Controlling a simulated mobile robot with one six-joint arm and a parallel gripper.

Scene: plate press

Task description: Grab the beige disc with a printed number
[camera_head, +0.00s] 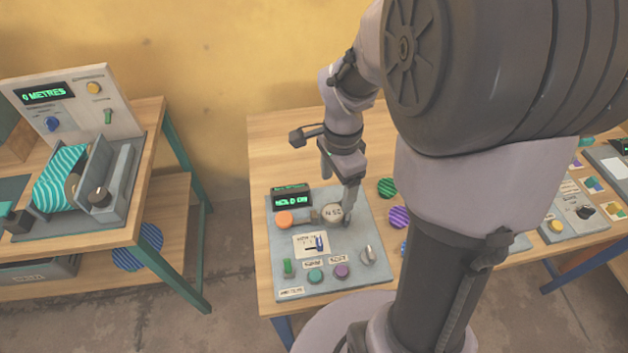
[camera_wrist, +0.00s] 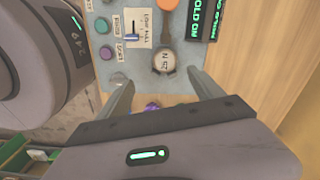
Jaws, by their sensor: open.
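The beige disc (camera_head: 332,212) with a printed number, which looks like "N 52", lies on the upper part of a grey control panel (camera_head: 325,268). In the wrist view the disc (camera_wrist: 164,62) sits just beyond the fingertips, roughly centred between them, at the end of a brown piece. My gripper (camera_head: 340,192) is over the panel's upper right, its fingers pointing down. In the wrist view the gripper (camera_wrist: 160,78) is open with nothing between its fingers.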

